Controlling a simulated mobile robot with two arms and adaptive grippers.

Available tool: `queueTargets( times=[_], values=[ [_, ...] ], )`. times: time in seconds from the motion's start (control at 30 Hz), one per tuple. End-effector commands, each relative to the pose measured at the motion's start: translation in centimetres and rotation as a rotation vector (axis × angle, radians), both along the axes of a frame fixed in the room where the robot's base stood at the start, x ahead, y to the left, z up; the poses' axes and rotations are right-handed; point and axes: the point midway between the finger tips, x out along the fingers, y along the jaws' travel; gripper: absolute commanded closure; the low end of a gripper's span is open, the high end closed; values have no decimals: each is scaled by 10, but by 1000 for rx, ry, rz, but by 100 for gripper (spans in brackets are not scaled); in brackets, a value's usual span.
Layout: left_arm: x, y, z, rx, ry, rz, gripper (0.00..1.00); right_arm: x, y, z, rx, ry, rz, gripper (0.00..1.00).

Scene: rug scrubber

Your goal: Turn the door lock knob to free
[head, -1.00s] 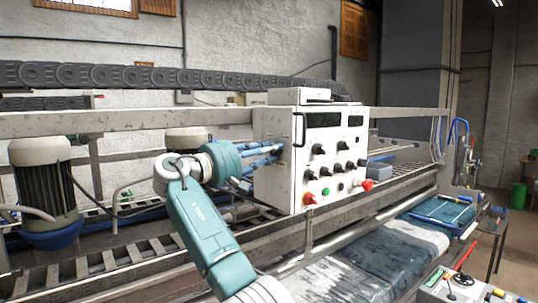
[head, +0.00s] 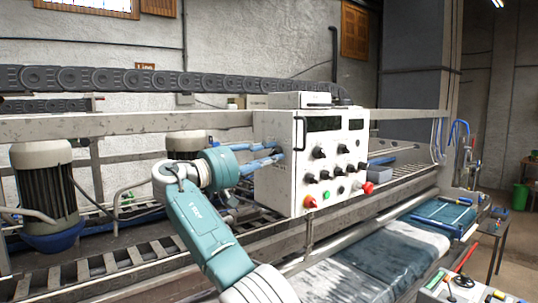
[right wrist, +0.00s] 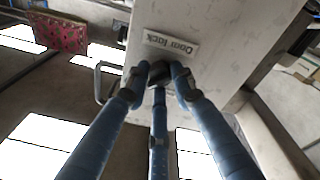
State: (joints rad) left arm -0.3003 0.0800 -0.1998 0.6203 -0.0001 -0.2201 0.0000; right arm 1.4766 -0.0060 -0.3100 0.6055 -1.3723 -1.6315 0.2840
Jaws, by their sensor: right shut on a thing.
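The white control box (head: 282,185) carries the door lock knob on its left side, which the head view does not show. In the right wrist view the dark knob (right wrist: 160,72) sits just below a label reading "Door lock" (right wrist: 172,43), seen upside down. My right gripper (head: 278,152) reaches the left side of the box with its blue fingers. In the right wrist view the fingertips (right wrist: 160,80) are closed around the knob and partly hide it. The knob's pointing direction cannot be made out. My left gripper is not in view.
The box front has several black knobs, coloured buttons and a red stop button (head: 367,186). A handle (head: 299,130) stands at its front left edge. Rails, a roller conveyor (head: 90,268) and a motor (head: 45,185) lie around my right arm.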

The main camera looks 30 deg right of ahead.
Motion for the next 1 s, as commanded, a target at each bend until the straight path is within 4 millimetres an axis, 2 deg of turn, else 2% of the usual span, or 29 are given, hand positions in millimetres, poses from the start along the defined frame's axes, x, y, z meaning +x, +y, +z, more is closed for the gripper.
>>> queueTargets(
  times=[0.53,0.57,0.63,1.0],
  values=[
    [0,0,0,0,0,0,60,0,0,-4,7,-20,-1,100],
    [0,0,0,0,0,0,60,0,0,-4,8,-20,-1,70],
    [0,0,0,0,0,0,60,0,0,-3,7,-20,-1,57],
    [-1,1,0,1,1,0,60,0,6,-2,4,-21,1,57]
  ],
)
